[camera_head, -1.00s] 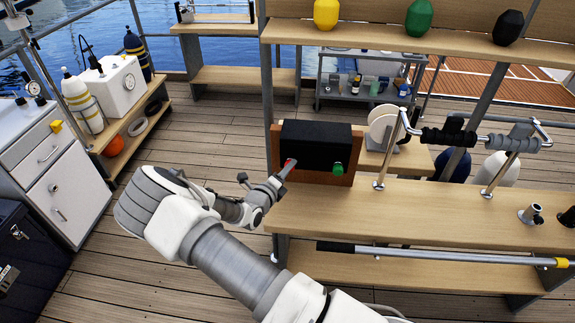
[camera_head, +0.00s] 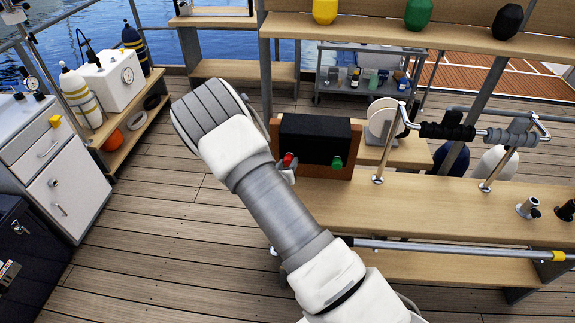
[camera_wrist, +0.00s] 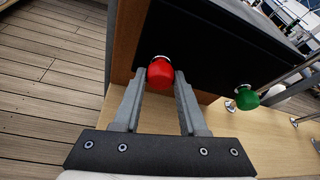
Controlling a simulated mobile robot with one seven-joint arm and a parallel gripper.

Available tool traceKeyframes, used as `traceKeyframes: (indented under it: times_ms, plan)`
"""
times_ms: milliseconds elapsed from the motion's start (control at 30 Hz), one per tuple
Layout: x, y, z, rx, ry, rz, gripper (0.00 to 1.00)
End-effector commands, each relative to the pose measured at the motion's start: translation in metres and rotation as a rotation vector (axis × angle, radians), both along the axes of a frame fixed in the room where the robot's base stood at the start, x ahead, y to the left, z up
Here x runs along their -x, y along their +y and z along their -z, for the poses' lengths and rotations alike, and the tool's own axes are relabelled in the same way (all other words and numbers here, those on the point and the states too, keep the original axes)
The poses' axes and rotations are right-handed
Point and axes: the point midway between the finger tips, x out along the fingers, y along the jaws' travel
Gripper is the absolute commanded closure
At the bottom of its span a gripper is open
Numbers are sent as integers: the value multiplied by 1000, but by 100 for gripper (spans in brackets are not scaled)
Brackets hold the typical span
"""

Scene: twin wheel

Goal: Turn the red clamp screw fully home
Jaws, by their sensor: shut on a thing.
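The red clamp screw (camera_wrist: 160,74) sticks out of the front of a black box (camera_wrist: 215,45) mounted on a brown wooden board. My gripper (camera_wrist: 160,80) is shut on the red screw, one finger on each side of its head, in the wrist view. In the head view the red screw (camera_head: 288,160) shows just past my forearm, which hides most of my gripper. A green screw (camera_wrist: 247,98) sits on the same box to the right, apart from my fingers; it also shows in the head view (camera_head: 337,162). How far the red screw is turned cannot be told.
The box stands on a wooden bench (camera_head: 440,205). A white disc (camera_head: 382,120) and a chrome-and-black crank bar (camera_head: 450,131) are to its right. A long metal rod (camera_head: 450,248) runs along the bench front. The deck at left is clear.

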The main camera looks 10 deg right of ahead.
Motion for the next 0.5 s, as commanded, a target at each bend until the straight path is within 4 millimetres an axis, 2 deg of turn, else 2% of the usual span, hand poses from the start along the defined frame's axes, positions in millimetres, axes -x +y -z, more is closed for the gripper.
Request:
traceKeyframes:
  times_ms: [500]
  plan:
    - [0,0,0,-97,-33,0,100]
